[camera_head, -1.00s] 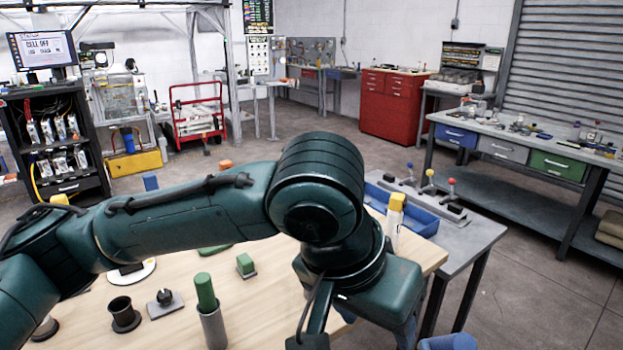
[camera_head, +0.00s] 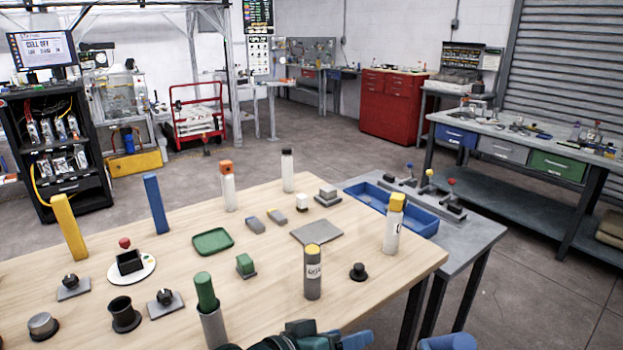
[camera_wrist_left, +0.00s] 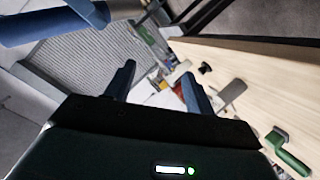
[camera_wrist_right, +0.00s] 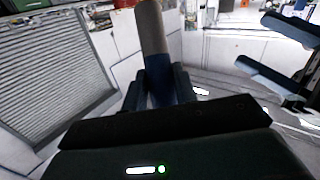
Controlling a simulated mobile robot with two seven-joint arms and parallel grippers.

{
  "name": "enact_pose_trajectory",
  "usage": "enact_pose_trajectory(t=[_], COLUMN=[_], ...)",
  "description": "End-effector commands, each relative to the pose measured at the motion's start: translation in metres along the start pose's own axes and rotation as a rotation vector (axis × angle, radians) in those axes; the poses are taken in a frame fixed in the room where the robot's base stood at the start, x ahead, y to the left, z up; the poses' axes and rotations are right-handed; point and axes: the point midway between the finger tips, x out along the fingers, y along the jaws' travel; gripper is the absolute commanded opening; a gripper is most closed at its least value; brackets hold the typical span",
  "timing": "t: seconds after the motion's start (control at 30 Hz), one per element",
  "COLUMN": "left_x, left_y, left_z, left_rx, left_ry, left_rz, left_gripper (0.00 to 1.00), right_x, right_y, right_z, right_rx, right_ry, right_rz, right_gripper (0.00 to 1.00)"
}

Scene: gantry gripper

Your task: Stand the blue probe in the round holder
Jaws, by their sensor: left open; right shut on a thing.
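The blue probe (camera_wrist_right: 151,28) is in my right gripper (camera_wrist_right: 160,88); the right wrist view shows its grey shaft pointing up and its dark blue part between the shut fingers. A blue cylinder end (camera_head: 450,342), apparently this probe, shows at the bottom edge of the head view. A black round cup on a disc base (camera_head: 123,314), which looks like the round holder, stands empty at the table's front left, far from the probe. My left gripper (camera_wrist_left: 160,90) is open and empty; its fingers show partly at the head view's bottom edge (camera_head: 330,338).
A green-topped grey cylinder (camera_head: 206,300), a yellow-topped grey cylinder (camera_head: 312,275) and a yellow-capped bottle (camera_head: 392,226) stand upright on the table (camera_head: 270,300). A green tray (camera_head: 213,241) and tall yellow (camera_head: 69,228) and blue (camera_head: 155,205) blocks stand further back.

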Motion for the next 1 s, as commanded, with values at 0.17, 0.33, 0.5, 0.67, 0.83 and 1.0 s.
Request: enact_pose_trajectory(t=[0.17, 0.33, 0.5, 0.67, 0.83, 1.0], left_x=[-0.021, -0.057, -0.101, -0.133, -0.148, -0.149], left_y=[-0.066, -0.120, -0.158, -0.174, -0.180, -0.180], left_z=[0.050, 0.107, 0.162, 0.196, 0.211, 0.212], left_rx=[0.013, 0.083, 0.185, 0.266, 0.308, 0.314], left_ry=[0.069, 0.081, 0.044, -0.002, -0.026, -0.029], left_rz=[-0.168, -0.345, -0.499, -0.586, -0.621, -0.624], left_gripper=[0.54, 0.54, 0.54, 0.54, 0.54, 0.54], right_x=[0.000, 0.000, 0.000, 0.000, 0.000, 0.000], right_y=[0.000, 0.000, 0.000, 0.000, 0.000, 0.000], right_z=[-0.001, -0.001, -0.001, -0.001, -0.001, -0.001], right_rx=[0.000, 0.000, 0.000, 0.000, 0.004, 0.004], right_ry=[0.002, 0.002, 0.002, 0.002, 0.001, 0.001], right_rz=[0.000, 0.000, 0.000, 0.000, 0.001, 0.001], right_gripper=[0.00, 0.00, 0.00, 0.00, 0.00, 0.00])
